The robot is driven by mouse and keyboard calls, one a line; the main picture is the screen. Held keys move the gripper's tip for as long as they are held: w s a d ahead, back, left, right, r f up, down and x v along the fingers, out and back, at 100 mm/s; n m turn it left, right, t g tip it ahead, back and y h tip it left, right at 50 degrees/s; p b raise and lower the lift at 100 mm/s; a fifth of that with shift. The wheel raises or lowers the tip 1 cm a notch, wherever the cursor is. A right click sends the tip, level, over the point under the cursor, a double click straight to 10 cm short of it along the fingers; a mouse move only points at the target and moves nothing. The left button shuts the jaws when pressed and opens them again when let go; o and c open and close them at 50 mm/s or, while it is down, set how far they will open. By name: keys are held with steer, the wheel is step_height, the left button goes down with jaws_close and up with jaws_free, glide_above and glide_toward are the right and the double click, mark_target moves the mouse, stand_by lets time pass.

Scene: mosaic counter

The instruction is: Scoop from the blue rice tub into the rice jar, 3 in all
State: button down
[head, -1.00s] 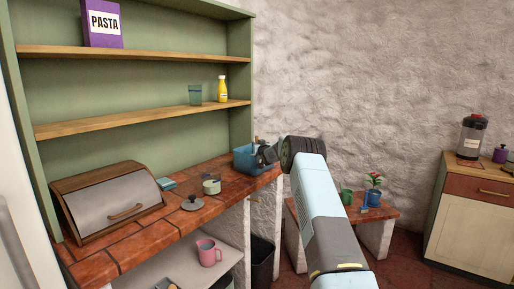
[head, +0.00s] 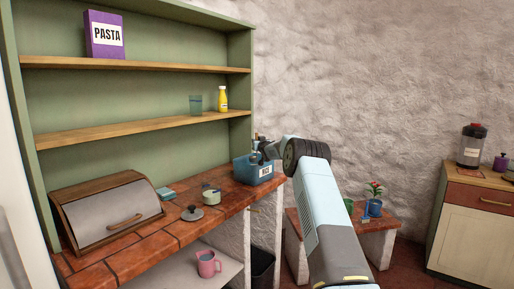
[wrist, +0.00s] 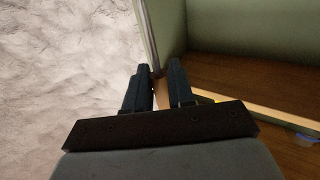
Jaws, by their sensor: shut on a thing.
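The blue rice tub (head: 245,172), with a RICE label on its front, stands at the far right end of the tiled counter. A small glass jar (head: 210,197), which looks like the rice jar, stands open on the counter to the left of it. A grey lid (head: 192,213) with a knob lies beside the jar. My gripper (head: 258,148) is just above the tub. It is shut on what seems to be the scoop, small and dark in the head view. In the wrist view my gripper (wrist: 158,80) shows a thin tan sliver between its fingers. The scoop's contents cannot be seen.
A bread box (head: 105,215) stands left on the counter. Shelves with a pasta box (head: 105,35), a glass (head: 196,104) and a yellow bottle (head: 222,99) rise behind. A pink mug (head: 207,264) is on the lower shelf. The counter between jar and tub is clear.

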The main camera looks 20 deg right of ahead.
mark_target(257, 134)
steer(key=shift+r, duration=2.4)
